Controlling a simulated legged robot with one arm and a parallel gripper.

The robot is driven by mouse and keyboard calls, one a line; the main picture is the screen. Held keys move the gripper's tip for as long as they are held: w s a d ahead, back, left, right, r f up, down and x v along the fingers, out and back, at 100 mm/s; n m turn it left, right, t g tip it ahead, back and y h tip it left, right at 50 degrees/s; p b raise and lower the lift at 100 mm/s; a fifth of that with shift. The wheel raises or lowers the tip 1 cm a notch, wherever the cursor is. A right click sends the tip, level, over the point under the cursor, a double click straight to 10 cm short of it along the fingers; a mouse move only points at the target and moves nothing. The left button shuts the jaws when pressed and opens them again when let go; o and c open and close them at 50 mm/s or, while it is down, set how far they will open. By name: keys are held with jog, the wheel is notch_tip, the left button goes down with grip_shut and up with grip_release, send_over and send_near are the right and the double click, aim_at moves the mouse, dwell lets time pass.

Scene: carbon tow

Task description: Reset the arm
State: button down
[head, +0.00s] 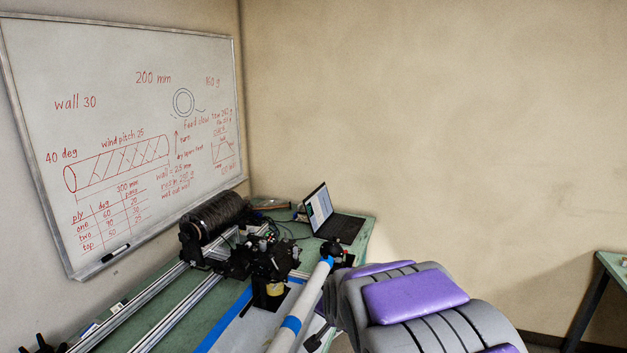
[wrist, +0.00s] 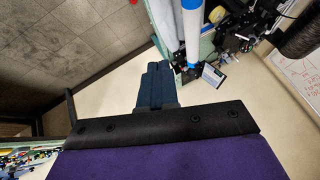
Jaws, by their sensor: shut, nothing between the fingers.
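My gripper (wrist: 153,68) shows in the wrist view as two dark blue fingers side by side, shut with nothing between them. They point past the table's edge, over what looks like pale wall or floor. In the head view my grey arm with purple pads fills the lower right and hides part of the table's right side. My gripper's fingers cannot be made out there.
A green table (head: 355,236) holds a winding machine with a black tow spool (head: 213,217), metal rails, a white tube with blue bands (head: 314,292) and an open laptop (head: 335,217). A whiteboard (head: 130,50) hangs behind. Another table (head: 612,262) stands at far right.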

jog(key=s+d+n+g, duration=0.2)
jog(key=s+d+g, duration=0.1)
jog(key=s, duration=1)
jog(key=s+d+n+g+b, duration=0.1)
jog(key=s+d+n+g, duration=0.1)
jog(key=s, duration=1.2)
jog(key=s+d+n+g, duration=0.2)
jog(key=s+d+g, duration=0.2)
jog(key=s, duration=1)
jog(key=shift+s+h, duration=0.25)
jog(key=shift+h, duration=0.15)
jog(key=c, duration=1.8)
grip_release()
jog(key=shift+d+f, duration=0.1)
jog(key=shift+d, duration=0.05)
